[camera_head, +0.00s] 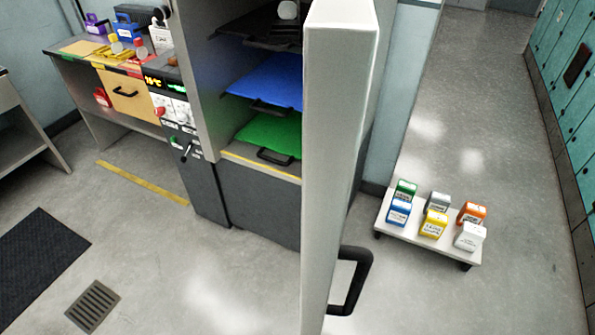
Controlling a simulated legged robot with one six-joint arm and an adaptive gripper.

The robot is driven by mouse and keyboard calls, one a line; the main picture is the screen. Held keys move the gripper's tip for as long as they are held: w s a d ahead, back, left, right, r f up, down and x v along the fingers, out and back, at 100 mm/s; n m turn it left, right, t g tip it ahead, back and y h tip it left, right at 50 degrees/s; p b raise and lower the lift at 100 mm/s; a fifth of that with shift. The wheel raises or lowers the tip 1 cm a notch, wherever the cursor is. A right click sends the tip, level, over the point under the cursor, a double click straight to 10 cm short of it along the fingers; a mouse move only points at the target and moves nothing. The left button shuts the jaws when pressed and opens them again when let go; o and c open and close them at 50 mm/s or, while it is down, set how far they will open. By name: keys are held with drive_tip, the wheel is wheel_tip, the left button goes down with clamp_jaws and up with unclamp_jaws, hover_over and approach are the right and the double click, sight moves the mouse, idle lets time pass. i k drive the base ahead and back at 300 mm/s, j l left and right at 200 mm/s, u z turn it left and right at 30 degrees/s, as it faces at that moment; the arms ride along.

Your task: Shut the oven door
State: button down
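The oven door (338,130) stands wide open, seen almost edge-on as a tall light grey panel right of the middle. Its black handle (359,283) sticks out on the right face, low in the picture. The oven (213,75) is left of the door, its inside exposed. Inside are a blue tray (272,80) and a green tray (272,133), each with a black handle, and a dark shelf above. A control panel (170,105) with a lit display is on the oven's left front. My gripper does not show in this view.
A low white cart (405,233) with several coloured boxes stands on the floor to the right. A workbench (72,48) with containers is at the upper left. Teal lockers (572,90) line the right side. The floor in front of the oven is clear, with a drain grate (93,305) and dark mat (38,262).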

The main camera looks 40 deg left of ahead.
sight(340, 37)
drive_tip(key=i+u, duration=0.1)
drive_tip(key=u, duration=0.3)
drive_tip(key=i+u, duration=0.15)
drive_tip(key=u, duration=0.25)
drive_tip(key=i+u, duration=0.15)
drive_tip(key=u, duration=0.25)
drive_tip(key=i+u, duration=0.15)
drive_tip(key=u, duration=0.25)
drive_tip(key=k+u, duration=0.1)
drive_tip(key=u, duration=0.15)
drive_tip(key=k+l+u, duration=0.1)
drive_tip(key=u, duration=0.15)
drive_tip(key=k+z, duration=0.2)
drive_tip(key=k, duration=0.15)
